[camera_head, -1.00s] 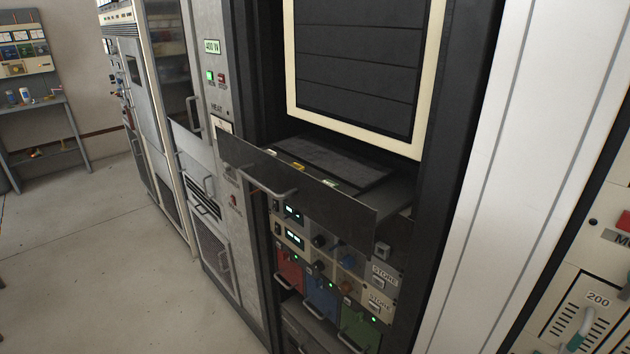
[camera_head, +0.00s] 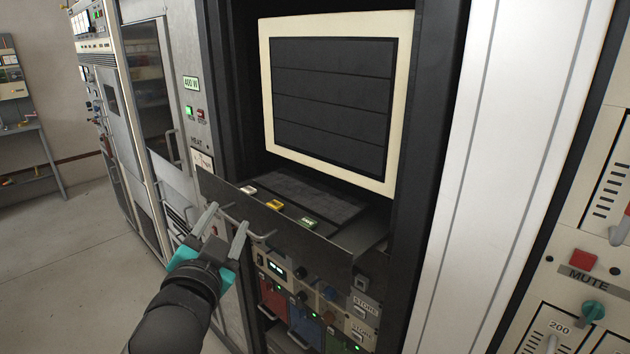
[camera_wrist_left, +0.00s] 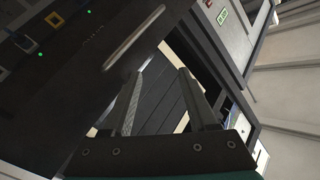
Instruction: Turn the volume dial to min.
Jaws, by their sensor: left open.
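No dial with a readable volume label shows. Several small knobs, including a dark one (camera_head: 300,272), sit on the rack units under the pulled-out keyboard drawer (camera_head: 330,248). My left gripper (camera_head: 228,220) is open and empty, in front of the drawer's handle, well left of the teal knob. In the left wrist view its two fingers (camera_wrist_left: 163,78) are spread, with the drawer handle (camera_wrist_left: 134,38) beyond them. My right gripper is out of view.
The drawer juts out below a cream-framed screen (camera_head: 392,120). A white cabinet side (camera_head: 520,130) stands between this rack and the right-hand panel. That panel has a red button (camera_head: 583,259) and sliders. Open floor (camera_head: 90,270) lies at left.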

